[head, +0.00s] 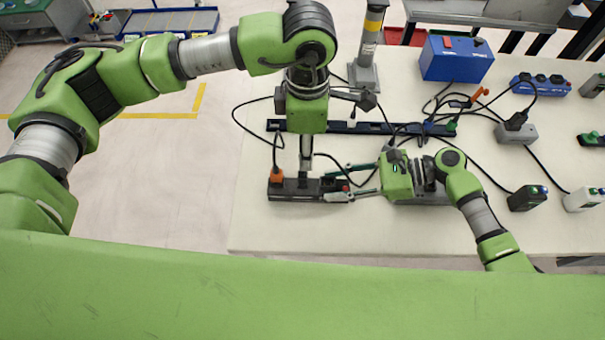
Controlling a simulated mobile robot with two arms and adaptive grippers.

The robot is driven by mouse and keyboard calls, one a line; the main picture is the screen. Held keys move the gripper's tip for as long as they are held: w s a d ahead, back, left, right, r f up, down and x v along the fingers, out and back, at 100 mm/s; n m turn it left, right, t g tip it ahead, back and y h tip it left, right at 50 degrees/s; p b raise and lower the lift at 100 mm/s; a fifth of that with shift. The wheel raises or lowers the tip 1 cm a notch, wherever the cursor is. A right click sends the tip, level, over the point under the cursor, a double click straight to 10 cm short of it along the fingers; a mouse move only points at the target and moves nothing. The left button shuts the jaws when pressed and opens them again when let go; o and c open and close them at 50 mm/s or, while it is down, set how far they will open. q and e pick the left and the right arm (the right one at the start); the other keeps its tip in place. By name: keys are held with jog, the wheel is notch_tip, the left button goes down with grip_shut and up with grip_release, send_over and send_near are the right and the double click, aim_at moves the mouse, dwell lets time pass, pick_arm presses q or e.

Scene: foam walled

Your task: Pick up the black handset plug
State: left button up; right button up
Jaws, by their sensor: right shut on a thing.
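My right gripper (343,183) comes in from the right, low over the table, with its fingers pointing left. It is shut on a small dark piece at the end of a black cable, which looks like the black handset plug (347,182). The fingers cover most of it. The fingertips are at the right end of a long black device (296,189); I cannot tell whether the plug touches it. My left gripper (304,163) points down above the middle of that device; its fingers are too hidden to tell whether they are open.
An orange plug (277,174) stands at the device's left end. A long black strip (350,128) lies behind, with loose cables. A blue box (456,58), a grey-based lamp post (364,74) and several small devices occupy the back and right. The table's front left (275,230) is clear.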

aim_at(302, 173)
pick_arm(q)
notch_tip(302, 173, down, 6)
jog(key=shift+w+a+f, duration=0.1)
jog(key=shift+a+f, duration=0.1)
jog(key=shift+f, duration=1.2)
jog(key=shift+w+a+f, duration=0.1)
jog(key=shift+a+f, duration=0.1)
jog(key=shift+f, duration=1.15)
grip_shut()
